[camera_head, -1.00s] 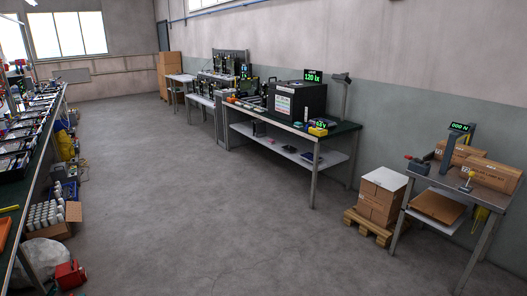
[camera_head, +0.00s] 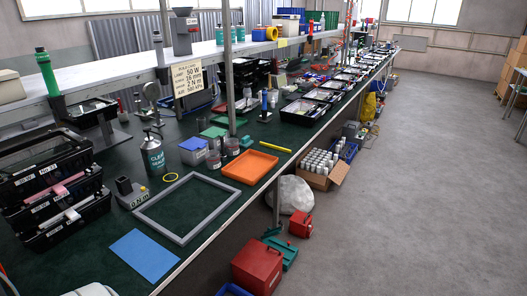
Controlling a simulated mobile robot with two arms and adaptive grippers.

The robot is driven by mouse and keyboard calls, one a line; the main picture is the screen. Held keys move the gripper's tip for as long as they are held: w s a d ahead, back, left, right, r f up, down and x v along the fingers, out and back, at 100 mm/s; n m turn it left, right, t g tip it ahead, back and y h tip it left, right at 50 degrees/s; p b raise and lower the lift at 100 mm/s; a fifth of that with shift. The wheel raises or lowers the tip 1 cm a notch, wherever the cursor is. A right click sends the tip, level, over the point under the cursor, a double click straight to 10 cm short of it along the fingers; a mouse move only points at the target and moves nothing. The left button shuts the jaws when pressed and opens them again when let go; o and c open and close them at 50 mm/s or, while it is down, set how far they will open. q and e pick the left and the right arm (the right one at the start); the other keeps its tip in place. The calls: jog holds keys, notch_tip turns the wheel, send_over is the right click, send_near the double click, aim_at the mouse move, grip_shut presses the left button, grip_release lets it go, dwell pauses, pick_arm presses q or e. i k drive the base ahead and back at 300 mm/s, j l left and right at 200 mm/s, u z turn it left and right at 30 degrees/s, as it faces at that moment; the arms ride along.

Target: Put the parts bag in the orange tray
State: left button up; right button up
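The orange tray (camera_head: 249,167) lies flat on the dark green workbench near its front edge, and it looks empty. I cannot make out a parts bag for certain. A large whitish bag or sack (camera_head: 292,194) rests on the floor under the bench, but I cannot tell whether it is the parts bag. Neither of my grippers is in view.
A grey rectangular frame (camera_head: 158,235) and a blue sheet (camera_head: 144,255) lie on the bench left of the tray. Jars (camera_head: 231,146) and a blue-lidded box (camera_head: 194,151) stand behind. Red boxes (camera_head: 258,266) stand on the floor; the aisle to the right is clear.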

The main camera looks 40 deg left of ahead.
aim_at(247, 177)
jog(key=i+u, duration=0.4)
jog(key=i, duration=0.3)
jog(key=i+l+u, duration=0.2)
jog(key=i+u, duration=0.15)
jog(key=i, duration=0.4)
jog(key=i+u, duration=0.15)
jog(key=u, duration=0.25)
jog(key=i+u, duration=0.2)
jog(key=u, duration=0.2)
jog(key=i+u, duration=0.15)
jog(key=u, duration=0.3)
jog(key=i+l+u, duration=0.15)
jog(key=u, duration=0.25)
jog(key=i+u, duration=0.3)
jog(key=i+l+u, duration=0.1)
jog(key=u, duration=0.25)
